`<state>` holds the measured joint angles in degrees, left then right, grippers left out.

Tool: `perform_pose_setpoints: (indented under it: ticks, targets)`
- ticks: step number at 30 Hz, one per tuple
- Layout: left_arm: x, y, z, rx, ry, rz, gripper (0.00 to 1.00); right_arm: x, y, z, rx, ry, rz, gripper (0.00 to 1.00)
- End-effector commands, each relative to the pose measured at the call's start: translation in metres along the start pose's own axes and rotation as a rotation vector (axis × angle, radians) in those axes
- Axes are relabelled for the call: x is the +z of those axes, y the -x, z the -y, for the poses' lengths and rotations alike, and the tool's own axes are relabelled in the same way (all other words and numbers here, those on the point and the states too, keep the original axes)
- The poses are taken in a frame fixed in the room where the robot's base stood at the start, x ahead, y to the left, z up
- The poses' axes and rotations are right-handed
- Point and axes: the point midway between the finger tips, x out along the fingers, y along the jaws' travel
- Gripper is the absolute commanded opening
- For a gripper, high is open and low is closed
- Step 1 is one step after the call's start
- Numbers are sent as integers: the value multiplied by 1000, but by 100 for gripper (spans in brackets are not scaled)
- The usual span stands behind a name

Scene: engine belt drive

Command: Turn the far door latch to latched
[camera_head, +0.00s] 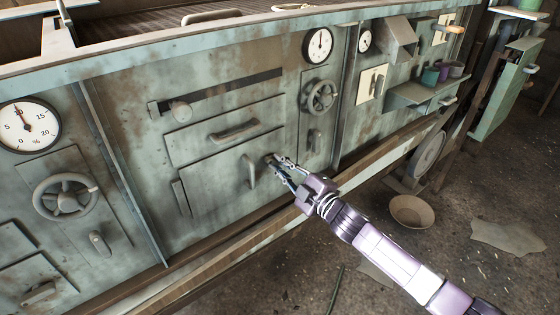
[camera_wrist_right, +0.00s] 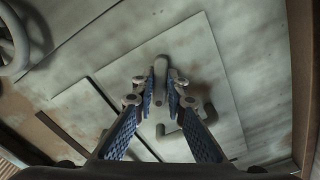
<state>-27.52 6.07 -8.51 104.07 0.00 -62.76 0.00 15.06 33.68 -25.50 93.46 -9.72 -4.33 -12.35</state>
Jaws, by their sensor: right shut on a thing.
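The door latch (camera_head: 270,158) is a small lever at the upper right edge of a green-grey door (camera_head: 215,180) in the head view, partly hidden by my gripper. My right gripper (camera_head: 279,165) is shut on it. In the right wrist view, the latch (camera_wrist_right: 160,68) is a rounded grey bar between my two fingertips (camera_wrist_right: 161,88), one finger on each side. Its exact angle against the door is hard to tell. The door's bar handle (camera_head: 250,172) stands just left of the latch. The door looks closed. My left gripper is not in view.
A drawer with a handle (camera_head: 235,130) lies above the door. A wooden rail (camera_head: 235,245) runs along the front below. A bowl (camera_head: 412,210) lies on the floor.

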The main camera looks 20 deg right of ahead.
Motion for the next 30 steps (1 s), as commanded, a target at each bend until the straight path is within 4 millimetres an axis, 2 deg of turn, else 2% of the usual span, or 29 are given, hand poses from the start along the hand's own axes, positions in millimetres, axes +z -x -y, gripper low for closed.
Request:
perform_pose_setpoints:
  ticks: [6, 15, 30]
  targets:
    - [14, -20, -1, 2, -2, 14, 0, -1, 0, -1, -1, 196, 0, 0]
    - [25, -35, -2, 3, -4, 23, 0, -1, 0, -1, -1, 413, -1, 0]
    - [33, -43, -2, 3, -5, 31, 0, -1, 0, -1, -1, 547, -1, 0]
